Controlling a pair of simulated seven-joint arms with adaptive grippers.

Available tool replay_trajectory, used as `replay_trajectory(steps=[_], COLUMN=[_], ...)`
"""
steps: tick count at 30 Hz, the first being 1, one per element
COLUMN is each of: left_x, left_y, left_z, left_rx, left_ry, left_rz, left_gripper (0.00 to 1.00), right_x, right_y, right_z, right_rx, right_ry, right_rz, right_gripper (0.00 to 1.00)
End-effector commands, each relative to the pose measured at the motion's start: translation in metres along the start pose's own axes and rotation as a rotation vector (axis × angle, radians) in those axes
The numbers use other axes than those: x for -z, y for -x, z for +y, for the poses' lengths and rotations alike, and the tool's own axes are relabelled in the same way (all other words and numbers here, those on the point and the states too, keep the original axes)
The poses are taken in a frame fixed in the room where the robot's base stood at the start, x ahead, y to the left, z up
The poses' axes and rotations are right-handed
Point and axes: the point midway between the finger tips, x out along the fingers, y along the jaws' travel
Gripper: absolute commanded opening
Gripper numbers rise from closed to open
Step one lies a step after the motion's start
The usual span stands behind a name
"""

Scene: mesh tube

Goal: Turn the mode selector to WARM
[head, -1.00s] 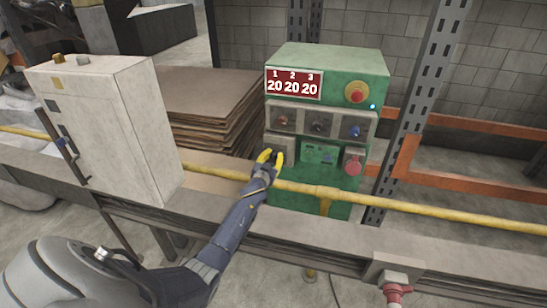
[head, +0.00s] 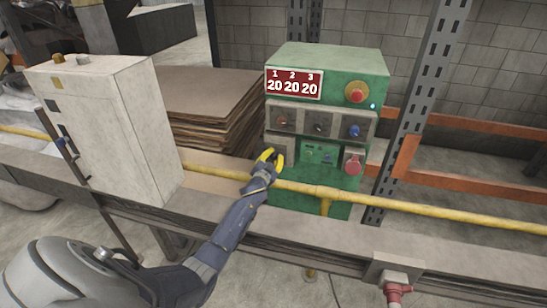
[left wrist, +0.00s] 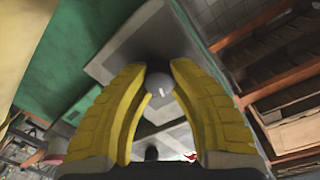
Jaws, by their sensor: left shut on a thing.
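The green control box (head: 330,60) stands behind the rail in the head view. My left gripper (head: 271,157) is at the grey plate (head: 284,141) on the lower left of its front. In the left wrist view, the yellow fingers of my left gripper (left wrist: 158,88) are shut on a round grey knob (left wrist: 158,82), one finger on each side. The knob has a short white mark and sits on a grey plate (left wrist: 125,45). I cannot read any WARM label. In the head view the knob is hidden by the gripper. My right gripper is out of view.
Above are a row of three dials (head: 319,124), a red display (head: 293,84) reading 20 20 20 and a red button (head: 356,92). A red knob (head: 352,167) is at lower right. A yellow pipe (head: 420,207) crosses in front; a pale cabinet (head: 115,125) stands left.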

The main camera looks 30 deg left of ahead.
Motion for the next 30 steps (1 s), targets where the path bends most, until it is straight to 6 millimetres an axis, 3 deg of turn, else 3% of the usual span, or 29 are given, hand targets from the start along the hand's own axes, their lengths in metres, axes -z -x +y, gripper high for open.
replay_trajectory(steps=[15, 30], left_x=[0.0030, 0.0035], left_y=[-0.0010, -0.0012], left_z=[-0.0008, -0.0001], left_rx=[-0.001, -0.002], left_ry=[-0.347, -0.433], left_rz=[-0.013, -0.018], left_gripper=[0.00, 0.00], right_x=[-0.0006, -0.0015], right_y=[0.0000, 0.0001], right_z=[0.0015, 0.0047], right_rx=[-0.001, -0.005], right_ry=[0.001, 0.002], right_rz=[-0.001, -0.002], right_gripper=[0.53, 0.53])
